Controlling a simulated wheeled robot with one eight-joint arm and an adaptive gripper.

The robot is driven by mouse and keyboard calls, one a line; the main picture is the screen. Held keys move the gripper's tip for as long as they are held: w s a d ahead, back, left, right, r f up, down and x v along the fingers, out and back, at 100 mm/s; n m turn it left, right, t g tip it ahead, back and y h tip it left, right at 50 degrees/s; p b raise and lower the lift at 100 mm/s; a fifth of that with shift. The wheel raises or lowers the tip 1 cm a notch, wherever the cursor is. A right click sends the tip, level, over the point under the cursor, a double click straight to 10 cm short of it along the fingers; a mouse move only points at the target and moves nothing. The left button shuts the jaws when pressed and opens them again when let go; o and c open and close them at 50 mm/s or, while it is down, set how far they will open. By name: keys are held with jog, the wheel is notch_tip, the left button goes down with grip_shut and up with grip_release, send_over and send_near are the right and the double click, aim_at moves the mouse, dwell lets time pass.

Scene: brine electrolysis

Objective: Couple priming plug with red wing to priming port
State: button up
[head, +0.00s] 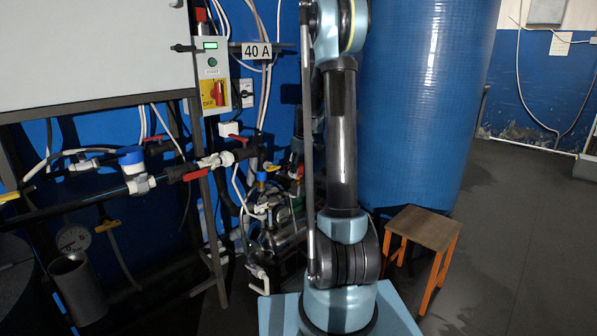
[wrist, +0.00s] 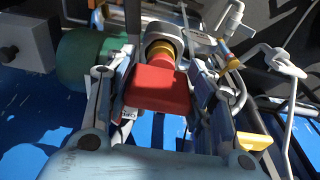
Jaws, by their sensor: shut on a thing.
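The priming plug's red wing (wrist: 160,88) is in the middle of the wrist view, between the two fingers of my gripper (wrist: 157,95). My gripper is shut on it. Beyond the wing, an orange-yellow part (wrist: 161,52) leads into a round grey collar (wrist: 163,33), which looks like the priming port. The wing lines up with the collar, but I cannot tell whether the plug is seated, as the wing hides part of the joint. In the head view my arm stands in front of the pipework and I cannot make out my gripper.
In the wrist view a green cylinder (wrist: 88,60) lies left, and a yellow handle (wrist: 254,141) and a white pipe (wrist: 281,62) lie right. In the head view a wooden stool (head: 424,228) stands by the large blue tank (head: 425,100). Open floor lies at right.

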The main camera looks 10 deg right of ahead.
jog(key=shift+f, duration=0.75)
dwell(1.1)
jog(key=o, duration=1.6)
notch_tip(320, 180, up, 11)
jog(key=s+d, duration=0.1)
jog(key=s+r+m, duration=0.2)
jog(key=s+r, duration=0.1)
jog(key=s, duration=1)
jog(key=s+f+m, duration=0.1)
jog(key=s+f, duration=0.3)
jog(key=s, duration=0.6)
jog(key=s+f+m, duration=0.2)
jog(key=s+f, duration=0.2)
jog(key=s, duration=0.6)
jog(key=s+a+f+m+h, duration=0.1)
jog(key=s+f, duration=0.3)
jog(key=s, duration=0.6)
jog(key=shift+a+f+m+t, duration=0.1)
jog(key=shift+f+m+t, duration=0.3)
jog(key=shift+m, duration=0.1)
